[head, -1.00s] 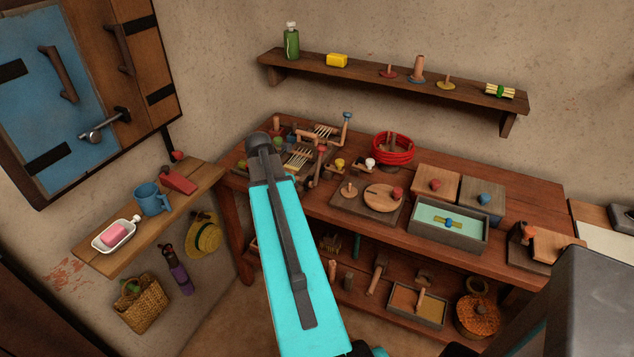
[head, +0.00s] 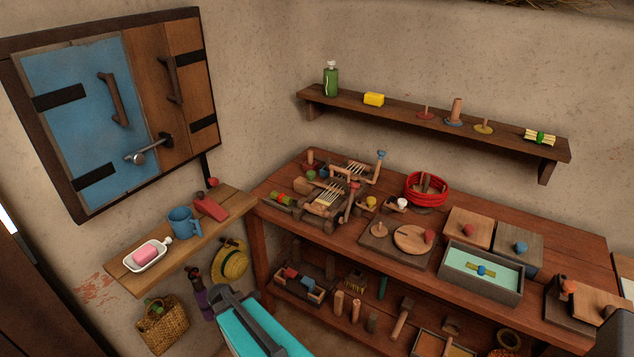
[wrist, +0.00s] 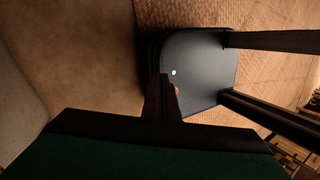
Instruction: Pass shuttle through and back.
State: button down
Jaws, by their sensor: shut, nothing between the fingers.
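A small wooden loom-like frame with pale strings (head: 327,197) stands on the left part of the wooden workbench. A second stringed part (head: 355,170) is just behind it. I cannot pick out the shuttle for certain among the small pieces around them. My gripper (wrist: 163,80) shows in the wrist view as dark fingers closed together, with nothing held. It points down over the floor near my own base, away from the bench. In the head view only my cyan arm link shows at the bottom, and the gripper is out of frame.
The bench (head: 350,242) also holds a red coil (head: 427,188), wooden blocks and a grey tray (head: 480,285). A side shelf (head: 132,283) with a blue mug (head: 184,222) juts out at left. A wall shelf (head: 400,112) hangs above. The lower bench shelf is crowded.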

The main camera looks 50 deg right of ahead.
jog(key=s+a+f+m, duration=1.1)
jog(key=s+a+m, duration=0.2)
jog(key=m, duration=0.2)
jog(key=shift+s+a+m+g+y, duration=0.15)
jog(key=shift+a+m+g+y, duration=0.15)
jog(key=shift+a+m+y, duration=0.1)
jog(key=shift+d, duration=0.1)
